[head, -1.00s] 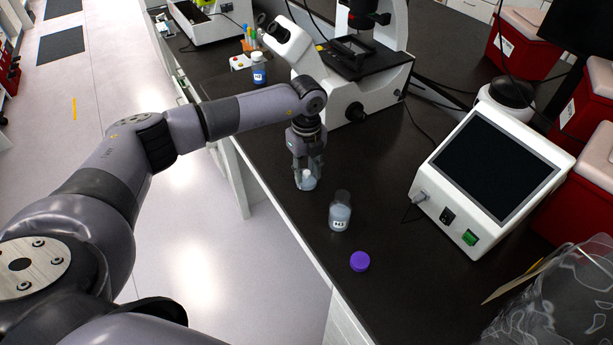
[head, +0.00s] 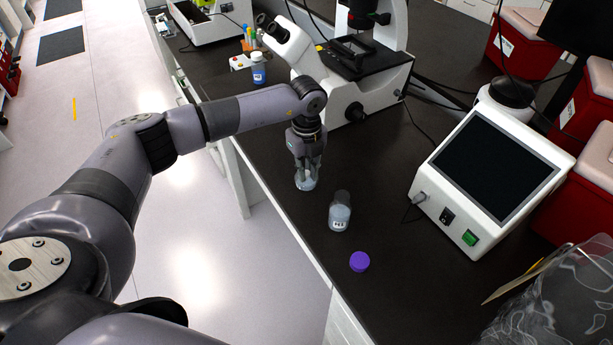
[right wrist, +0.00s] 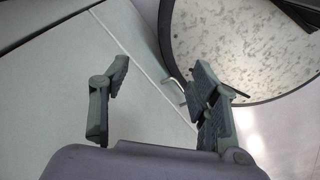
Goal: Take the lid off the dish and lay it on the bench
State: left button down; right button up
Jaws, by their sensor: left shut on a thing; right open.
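My left gripper (head: 305,172) points down at the bench (head: 266,150), its fingers shut on a small clear round thing, the dish with its lid (head: 307,186). The dish is low at the bench surface, and the fingers cover much of it. At this size I cannot tell the lid from the dish body, nor whether there is a gap between them. My right gripper (right wrist: 162,85) is open and empty in the right wrist view, with pale floor behind it. It does not show in the head view.
A clear labelled bottle (head: 340,216) and a purple cap (head: 359,261) stand close in front of the dish. A microscope (head: 352,85) is behind; a white screen unit (head: 487,178) is right. Bare bench lies between dish and screen unit. A speckled round surface (right wrist: 245,45) is near my right gripper.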

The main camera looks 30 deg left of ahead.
pick_arm(q)
jog(key=shift+a+r, duration=0.1)
jog(key=shift+r, duration=0.2)
jog(key=shift+r+p, duration=0.95)
jog(key=shift+r, duration=0.15)
